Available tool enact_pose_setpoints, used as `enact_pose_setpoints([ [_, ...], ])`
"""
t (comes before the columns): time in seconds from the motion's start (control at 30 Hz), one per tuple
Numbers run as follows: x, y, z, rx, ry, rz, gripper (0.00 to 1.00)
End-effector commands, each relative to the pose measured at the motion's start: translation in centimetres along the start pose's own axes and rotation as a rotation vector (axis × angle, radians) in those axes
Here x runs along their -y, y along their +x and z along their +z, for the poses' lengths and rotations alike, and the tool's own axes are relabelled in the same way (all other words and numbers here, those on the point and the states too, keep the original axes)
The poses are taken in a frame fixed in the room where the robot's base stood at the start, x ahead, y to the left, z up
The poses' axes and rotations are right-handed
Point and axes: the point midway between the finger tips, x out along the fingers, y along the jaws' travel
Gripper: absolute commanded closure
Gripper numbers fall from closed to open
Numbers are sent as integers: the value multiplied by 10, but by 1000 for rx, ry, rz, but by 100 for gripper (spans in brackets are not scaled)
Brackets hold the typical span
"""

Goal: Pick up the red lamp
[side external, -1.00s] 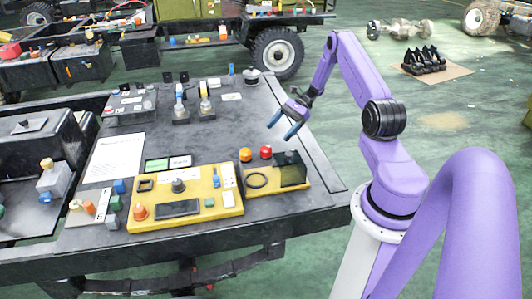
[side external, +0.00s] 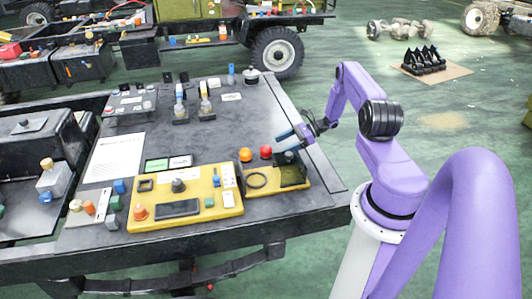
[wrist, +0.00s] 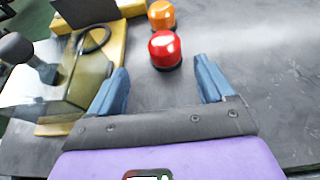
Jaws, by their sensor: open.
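The red lamp (side external: 266,152) is a small dome on a dark base, standing on the dark tabletop near the yellow panels. In the wrist view the red lamp (wrist: 165,49) lies just beyond my fingertips, roughly midway between them. An orange lamp (side external: 245,155) stands close to its left; it also shows behind the red lamp in the wrist view (wrist: 161,14). My gripper (side external: 287,142) is open, with blue fingers pointing at the red lamp from the right. In the wrist view my gripper (wrist: 162,74) has nothing between its fingers.
A yellow panel (side external: 273,192) with a black ring (side external: 257,180) and a dark upright plate (side external: 293,170) is right beside the lamp. A larger yellow control panel (side external: 185,197) lies further left.

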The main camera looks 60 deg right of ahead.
Motion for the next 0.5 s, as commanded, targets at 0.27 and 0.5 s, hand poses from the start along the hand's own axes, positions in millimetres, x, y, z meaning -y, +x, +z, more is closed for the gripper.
enact_pose_setpoints([
  [0.27,0,28,0,0,-1,1,18],
  [0.5,5,53,3,0,-2,4,18],
])
